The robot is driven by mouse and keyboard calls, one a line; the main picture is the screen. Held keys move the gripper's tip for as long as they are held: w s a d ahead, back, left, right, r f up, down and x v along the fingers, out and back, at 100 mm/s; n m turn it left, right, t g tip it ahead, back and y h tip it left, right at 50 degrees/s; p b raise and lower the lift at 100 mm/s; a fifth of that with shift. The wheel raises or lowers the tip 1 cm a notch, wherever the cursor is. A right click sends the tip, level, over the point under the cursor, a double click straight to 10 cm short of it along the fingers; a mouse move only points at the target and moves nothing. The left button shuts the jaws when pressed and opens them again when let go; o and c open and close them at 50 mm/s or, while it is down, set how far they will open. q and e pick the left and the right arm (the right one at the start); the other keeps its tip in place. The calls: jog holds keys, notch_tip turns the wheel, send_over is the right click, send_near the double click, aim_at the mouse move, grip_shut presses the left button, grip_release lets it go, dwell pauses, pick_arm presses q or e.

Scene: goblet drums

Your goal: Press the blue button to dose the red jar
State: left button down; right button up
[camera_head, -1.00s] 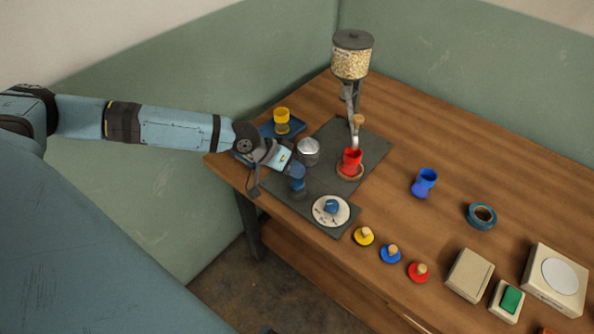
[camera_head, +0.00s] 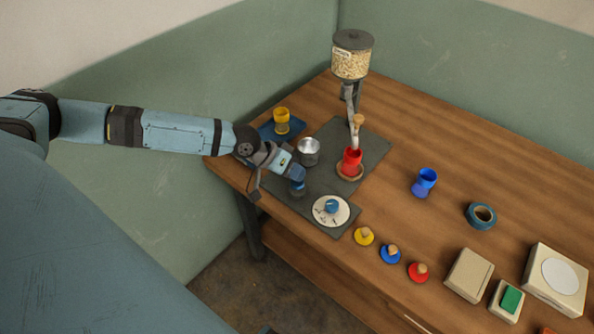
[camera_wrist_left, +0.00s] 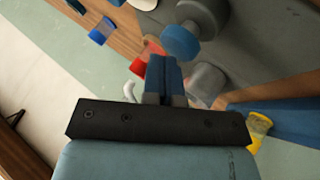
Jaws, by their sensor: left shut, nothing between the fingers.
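The blue button (camera_head: 297,187) has a blue cap on a grey base and stands near the left edge of the dark mat. In the left wrist view its blue cap (camera_wrist_left: 181,42) shows beside my fingertips. My left gripper (camera_head: 299,173) is shut and empty, just above the button; I cannot tell whether it touches. The closed blue fingers also show in the left wrist view (camera_wrist_left: 163,75). The red jar (camera_head: 351,163) stands upright on a round wooden coaster under the dispenser spout; in the left wrist view it is partly hidden. My right gripper is not in view.
The dispenser hopper (camera_head: 352,58) holds pale pellets. A metal cup (camera_head: 308,152) and a white dial with a blue knob (camera_head: 331,205) are near my gripper. A yellow jar (camera_head: 282,116) stands on a blue tray. A blue jar (camera_head: 424,182) and several lids lie to the right.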

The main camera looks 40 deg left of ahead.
pick_arm(q)
jog(key=shift+f+b, duration=0.3)
jog(key=shift+f, duration=0.5)
dwell(0.4)
jog(key=shift+r, duration=0.1)
jog(key=shift+r+p, duration=1.3)
jog(key=shift+p, duration=0.05)
notch_tip(320, 180, up, 5)
jog(key=p, duration=0.5)
jog(key=shift+r, duration=0.1)
dwell(0.3)
